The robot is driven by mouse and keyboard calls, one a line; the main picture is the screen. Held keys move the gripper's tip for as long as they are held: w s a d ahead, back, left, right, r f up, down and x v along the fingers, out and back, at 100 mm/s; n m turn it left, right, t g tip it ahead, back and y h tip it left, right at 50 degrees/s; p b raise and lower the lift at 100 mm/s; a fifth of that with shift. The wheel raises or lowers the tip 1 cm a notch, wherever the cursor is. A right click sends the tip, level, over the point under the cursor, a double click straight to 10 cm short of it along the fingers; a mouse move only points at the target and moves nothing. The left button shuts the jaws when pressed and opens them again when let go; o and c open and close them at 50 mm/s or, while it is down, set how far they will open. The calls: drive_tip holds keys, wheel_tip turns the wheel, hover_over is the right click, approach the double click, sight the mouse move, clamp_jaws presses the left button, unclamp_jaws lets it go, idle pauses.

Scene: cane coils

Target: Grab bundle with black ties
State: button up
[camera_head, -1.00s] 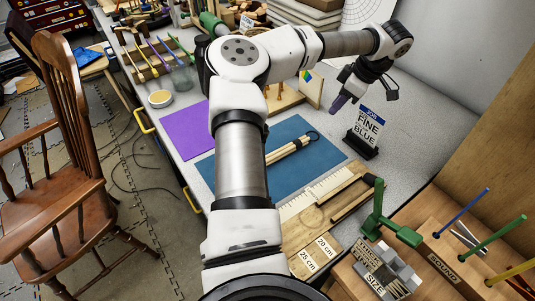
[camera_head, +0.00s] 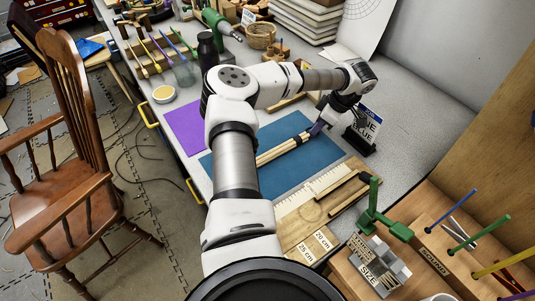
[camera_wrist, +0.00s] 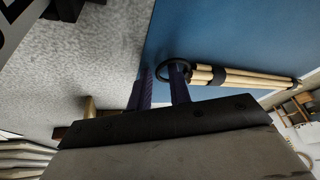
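The bundle of pale cane sticks (camera_head: 278,151) lies on the blue mat (camera_head: 240,180), with a dark tie near its far end. In the wrist view the bundle (camera_wrist: 245,78) shows to the right, with a dark band and a black loop (camera_wrist: 163,68) at its near end. My gripper (camera_head: 318,127) is low at the bundle's far end, by the mat's edge. In the wrist view my gripper (camera_wrist: 161,72) has two dark purple fingers with a gap between them. The right finger overlaps the loop; I cannot tell whether it touches. Nothing shows clamped between the fingers.
A job sign (camera_head: 365,128) reading BLUE stands close to the right of my gripper. A purple mat (camera_head: 186,127) lies at left. A ruler board (camera_head: 305,222), a green clamp (camera_head: 380,215) and a wooden holder (camera_head: 430,245) are in front. The blue mat's left part is clear.

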clamp_jaws()
drive_tip(key=shift+r, duration=0.15)
